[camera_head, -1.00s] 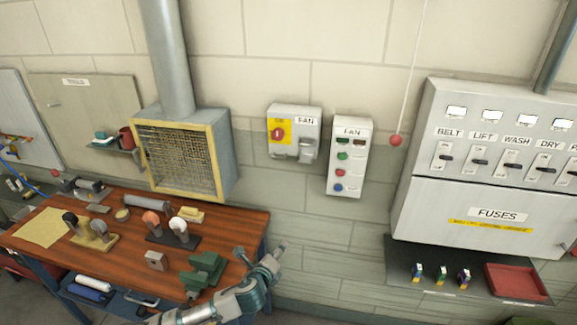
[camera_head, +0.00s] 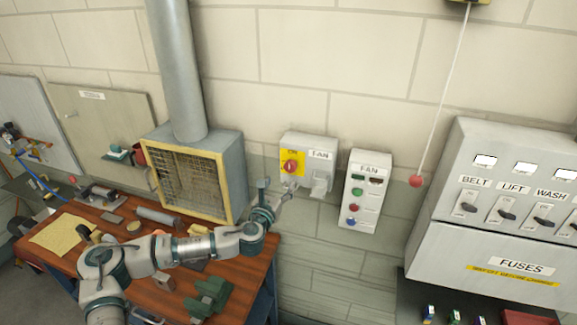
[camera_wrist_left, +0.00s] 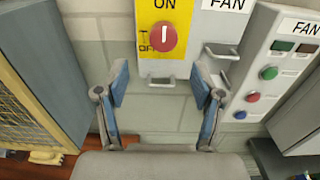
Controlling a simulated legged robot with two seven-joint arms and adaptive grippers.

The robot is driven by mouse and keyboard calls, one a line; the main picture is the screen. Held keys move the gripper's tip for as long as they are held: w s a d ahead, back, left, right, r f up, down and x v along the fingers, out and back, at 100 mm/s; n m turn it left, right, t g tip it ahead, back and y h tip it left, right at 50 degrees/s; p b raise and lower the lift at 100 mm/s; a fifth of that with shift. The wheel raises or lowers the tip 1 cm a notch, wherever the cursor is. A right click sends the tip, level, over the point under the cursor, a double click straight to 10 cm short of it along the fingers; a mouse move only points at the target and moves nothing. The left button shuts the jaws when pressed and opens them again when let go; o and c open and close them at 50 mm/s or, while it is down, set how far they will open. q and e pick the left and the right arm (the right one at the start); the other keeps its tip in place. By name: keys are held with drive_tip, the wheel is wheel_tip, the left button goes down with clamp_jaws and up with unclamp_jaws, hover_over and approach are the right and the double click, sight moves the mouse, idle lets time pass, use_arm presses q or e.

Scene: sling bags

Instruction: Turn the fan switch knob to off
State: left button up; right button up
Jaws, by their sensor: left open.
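The fan switch knob (camera_head: 291,167) is a round red knob on a yellow plate marked ON, on the left of a grey wall box labelled FAN (camera_head: 318,147). In the left wrist view the knob (camera_wrist_left: 163,37) shows a pale upright bar, in line with the ON mark above it; OFF lettering is partly hidden at its lower left. My left gripper (camera_head: 290,190) is just below the knob in the head view. In the left wrist view its two blue-padded fingers (camera_wrist_left: 162,88) are spread apart and empty, below the knob and not touching it. My right gripper is not in view.
A grey bracket (camera_head: 321,186) sticks out right of the knob. A FAN button panel (camera_head: 365,190) hangs further right. A yellow-framed mesh vent box (camera_head: 190,180) stands left. A red pull-cord ball (camera_head: 416,181) hangs right. The wooden workbench (camera_head: 255,262) lies below.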

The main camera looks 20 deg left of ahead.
sight(289, 169)
use_arm(q)
drive_tip(key=w, duration=0.3)
drive_tip(key=w+p, duration=0.1)
drive_tip(key=w, duration=0.2)
drive_tip(key=w+d, duration=0.1)
drive_tip(key=w, duration=0.2)
drive_tip(key=shift+w+p, duration=0.1)
drive_tip(key=shift+p, duration=0.2)
drive_tip(key=shift+a, duration=0.1)
drive_tip(key=shift+a, duration=0.1)
drive_tip(key=shift+c, duration=1.4)
drive_tip(key=c, duration=0.9)
drive_tip(key=shift+o, duration=0.2)
